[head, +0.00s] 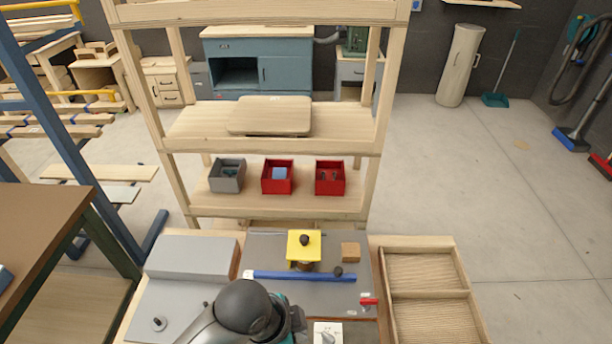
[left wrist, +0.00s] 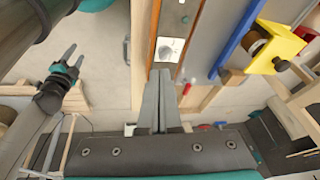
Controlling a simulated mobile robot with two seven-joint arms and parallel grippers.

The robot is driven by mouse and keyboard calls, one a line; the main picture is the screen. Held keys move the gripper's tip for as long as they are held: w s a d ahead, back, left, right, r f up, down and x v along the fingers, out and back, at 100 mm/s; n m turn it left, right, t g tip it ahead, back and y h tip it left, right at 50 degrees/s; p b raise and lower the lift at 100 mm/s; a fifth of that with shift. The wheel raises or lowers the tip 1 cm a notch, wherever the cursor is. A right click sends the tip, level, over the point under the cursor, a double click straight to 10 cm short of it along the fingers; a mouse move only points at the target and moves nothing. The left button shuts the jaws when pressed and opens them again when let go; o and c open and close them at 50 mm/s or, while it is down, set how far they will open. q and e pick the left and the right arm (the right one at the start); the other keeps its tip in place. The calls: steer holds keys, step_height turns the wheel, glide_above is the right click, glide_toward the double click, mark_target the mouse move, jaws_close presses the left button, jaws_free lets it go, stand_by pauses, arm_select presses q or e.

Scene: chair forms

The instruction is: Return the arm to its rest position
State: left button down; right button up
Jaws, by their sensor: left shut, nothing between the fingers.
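My left arm comes in at the bottom of the head view, its dark rounded joint (head: 243,305) over the front of the workbench. The left gripper's fingers are hidden there. In the left wrist view my left gripper (left wrist: 161,78) has its two grey fingers together, with nothing between them. Its tips point toward a small white plate with a knob (left wrist: 170,50), which also shows in the head view (head: 327,334). My right gripper (left wrist: 72,60) shows at the left of the left wrist view, empty, its two dark fingers apart.
A shelf (head: 350,205) with one grey and two red bins stands behind.

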arm_select(q)
steer(key=s+a+r+n+t+y, duration=0.1)
steer(key=s+a+r+n+y, duration=0.1)
steer(key=s+a+n, duration=0.4)
steer(key=s+a+r+n+t+y, duration=0.1)
steer(key=a+n+y, duration=0.1)
steer(key=a+n, duration=0.65)
step_height(320, 180, down, 33)
steer(key=s+m+g+b, duration=0.1)
steer(key=s+g+b, duration=0.1)
steer(key=b, duration=0.9)
steer(key=s+a+f+b, duration=0.1)
steer(key=s+f+b, duration=0.3)
steer(key=s+f, duration=0.3)
steer(key=s+a+f+b, duration=0.2)
steer(key=s+f+b, duration=0.3)
steer(key=f, duration=1.1)
steer(key=s, duration=0.3)
steer(key=shift+s+g+b, duration=0.2)
steer(key=shift+g+b, duration=0.1)
steer(key=shift+g, duration=0.1)
steer(key=shift+s, duration=0.1)
